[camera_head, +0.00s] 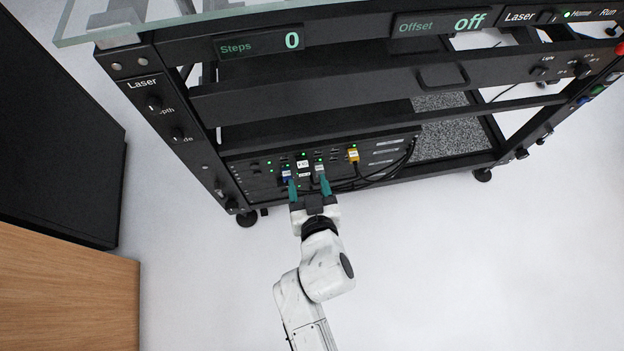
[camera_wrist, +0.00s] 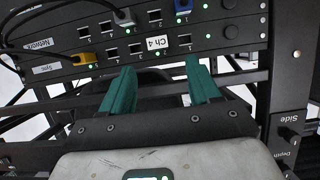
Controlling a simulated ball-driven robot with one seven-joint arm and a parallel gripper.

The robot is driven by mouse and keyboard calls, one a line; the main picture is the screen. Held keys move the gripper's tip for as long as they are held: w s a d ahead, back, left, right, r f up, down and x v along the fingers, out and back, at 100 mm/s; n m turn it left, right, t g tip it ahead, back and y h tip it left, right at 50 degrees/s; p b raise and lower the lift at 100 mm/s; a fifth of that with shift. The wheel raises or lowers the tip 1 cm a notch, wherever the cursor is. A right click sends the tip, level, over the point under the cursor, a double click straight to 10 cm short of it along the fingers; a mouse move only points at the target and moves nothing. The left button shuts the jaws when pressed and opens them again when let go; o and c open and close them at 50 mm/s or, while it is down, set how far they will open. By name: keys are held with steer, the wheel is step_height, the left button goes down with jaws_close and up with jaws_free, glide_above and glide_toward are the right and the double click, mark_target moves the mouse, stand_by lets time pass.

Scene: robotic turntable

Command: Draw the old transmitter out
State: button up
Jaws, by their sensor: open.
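The black rack panel (camera_wrist: 225,12) carries rows of small ports, several with green lights. Filled ports show a blue plug (camera_wrist: 185,12), a grey plug (camera_wrist: 123,16) with a black cable, and a yellow plug (camera_wrist: 83,58) with a cable. A white label reading "Ch 4" (camera_wrist: 155,42) sits between them. I cannot tell which piece is the old transmitter. My gripper (camera_wrist: 163,72) is open, its teal fingers apart, and nothing shows between them. In the head view my gripper (camera_head: 308,187) is in front of the panel, below the label, with fingertips near the blue plug (camera_head: 286,175) and grey plug (camera_head: 319,168).
Black cables (camera_head: 385,170) loop from the plugs to the right. The black cart frame (camera_head: 190,155) with a "Laser" knob post stands left of the panel, shelves above it. A dark cabinet (camera_head: 55,130) and wooden box (camera_head: 65,300) stand at left. Floor in front is clear.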

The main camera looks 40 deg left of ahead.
mark_target(303, 164)
steer(key=b+x, duration=0.2)
steer(key=x, duration=0.5)
steer(key=c, duration=1)
steer(key=shift+s+d, duration=1.3)
steer(key=shift+d, duration=0.3)
steer(key=shift+c, duration=0.2)
